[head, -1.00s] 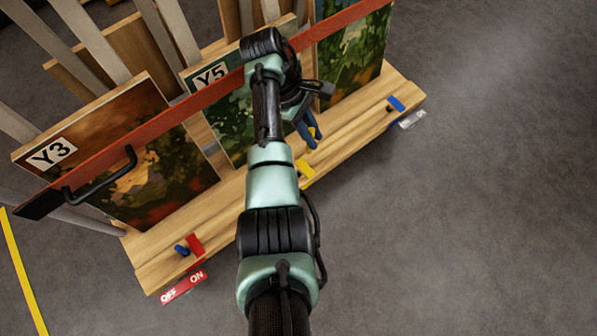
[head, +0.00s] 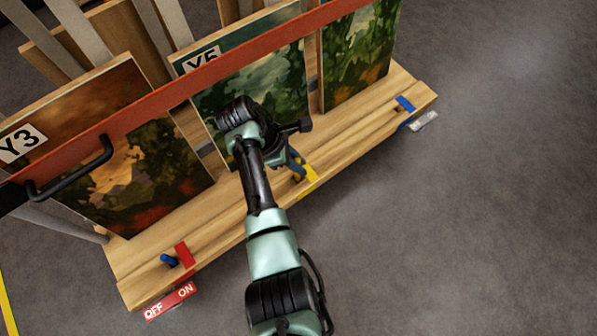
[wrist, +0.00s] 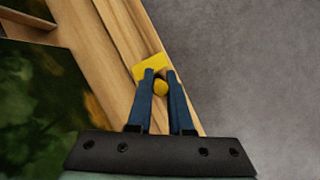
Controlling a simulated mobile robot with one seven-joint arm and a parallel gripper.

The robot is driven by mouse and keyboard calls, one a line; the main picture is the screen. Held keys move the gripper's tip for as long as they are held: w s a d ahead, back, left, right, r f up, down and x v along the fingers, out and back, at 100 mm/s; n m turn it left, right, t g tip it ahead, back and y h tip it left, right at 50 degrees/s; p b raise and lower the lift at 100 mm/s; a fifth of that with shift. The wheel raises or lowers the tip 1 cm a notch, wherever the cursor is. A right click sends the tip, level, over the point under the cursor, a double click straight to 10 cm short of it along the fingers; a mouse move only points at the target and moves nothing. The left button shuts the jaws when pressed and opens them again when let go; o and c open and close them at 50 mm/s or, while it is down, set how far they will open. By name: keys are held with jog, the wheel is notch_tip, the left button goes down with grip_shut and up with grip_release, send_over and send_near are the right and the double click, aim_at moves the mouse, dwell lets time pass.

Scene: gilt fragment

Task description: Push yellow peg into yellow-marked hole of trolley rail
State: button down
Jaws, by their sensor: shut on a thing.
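The yellow peg (wrist: 160,88) shows end-on between my blue fingertips in the wrist view. My gripper (wrist: 160,76) is shut on it. The gripper (head: 296,164) also shows in the head view, low over the front of the trolley's wooden rail (head: 350,143). The yellow mark (wrist: 149,67) lies on the rail just beyond the fingertips; it also shows in the head view (head: 311,178). The yellow-marked hole itself is hidden by the fingers and peg, so I cannot tell whether the peg's tip is in it.
A blue peg (head: 168,260) is by the red mark (head: 185,254) at left. A blue mark (head: 405,104) is at right. Framed paintings stand behind the rail, with a red bar (head: 165,103) across them. Grey floor in front is clear.

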notch_tip(320, 180, down, 4)
jog(key=b, duration=0.2)
jog(key=shift+r+b, duration=0.15)
jog(key=shift+b, duration=0.15)
jog(key=shift+r, duration=0.1)
jog(key=c, duration=0.8)
grip_release()
jog(key=shift+c, duration=0.2)
jog(key=shift+r+p, duration=0.3)
jog(key=shift+p, duration=0.05)
jog(key=p+v, duration=0.4)
jog(key=v, duration=0.3)
jog(key=shift+p, duration=0.4)
